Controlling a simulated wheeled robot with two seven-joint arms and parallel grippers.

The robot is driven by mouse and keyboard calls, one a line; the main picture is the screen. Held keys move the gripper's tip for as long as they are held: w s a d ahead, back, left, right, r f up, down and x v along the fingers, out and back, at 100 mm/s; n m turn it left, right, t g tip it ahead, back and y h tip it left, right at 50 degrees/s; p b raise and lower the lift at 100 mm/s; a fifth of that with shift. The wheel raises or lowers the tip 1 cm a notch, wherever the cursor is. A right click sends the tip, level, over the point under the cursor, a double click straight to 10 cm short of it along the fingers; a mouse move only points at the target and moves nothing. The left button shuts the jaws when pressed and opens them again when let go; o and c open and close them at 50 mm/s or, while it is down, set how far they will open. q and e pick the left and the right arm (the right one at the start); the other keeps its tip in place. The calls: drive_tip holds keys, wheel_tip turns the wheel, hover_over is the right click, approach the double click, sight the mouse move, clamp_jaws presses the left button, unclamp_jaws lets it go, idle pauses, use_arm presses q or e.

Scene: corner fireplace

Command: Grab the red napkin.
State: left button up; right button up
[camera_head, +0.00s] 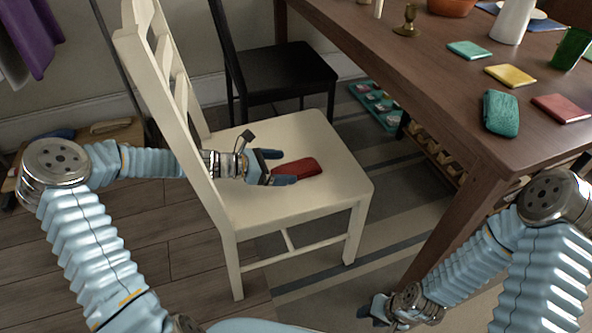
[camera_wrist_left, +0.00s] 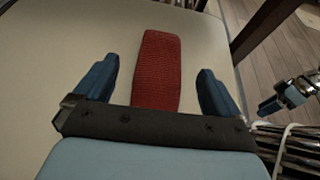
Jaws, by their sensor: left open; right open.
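The red napkin (camera_head: 301,168), a folded, textured rectangular pad, lies on the seat of the cream chair (camera_head: 330,190). My left gripper (camera_head: 279,167) is just above the seat, at the napkin's near end. In the left wrist view the napkin (camera_wrist_left: 158,65) runs lengthwise between the two open blue fingers, with a gap on each side. Its near end is hidden behind the gripper's dark body. My right gripper (camera_head: 372,308) is low at the bottom of the head view, beside the chair and far from the napkin; it is empty.
The chair's slatted backrest (camera_head: 165,75) stands beside my left forearm. The wooden table (camera_head: 450,100) at right holds a teal pouch (camera_head: 501,112), a red flat pad (camera_head: 562,108), a yellow one (camera_head: 510,75) and a green cup (camera_head: 571,48). A black chair (camera_head: 275,68) stands behind.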

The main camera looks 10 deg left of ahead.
sight(293, 167)
use_arm(q)
drive_tip(key=x, duration=0.3)
drive_tip(key=shift+w+d+f, duration=0.15)
drive_tip(key=shift+c, duration=0.5)
drive_tip(key=c, duration=0.9)
drive_tip(key=shift+c, duration=0.3)
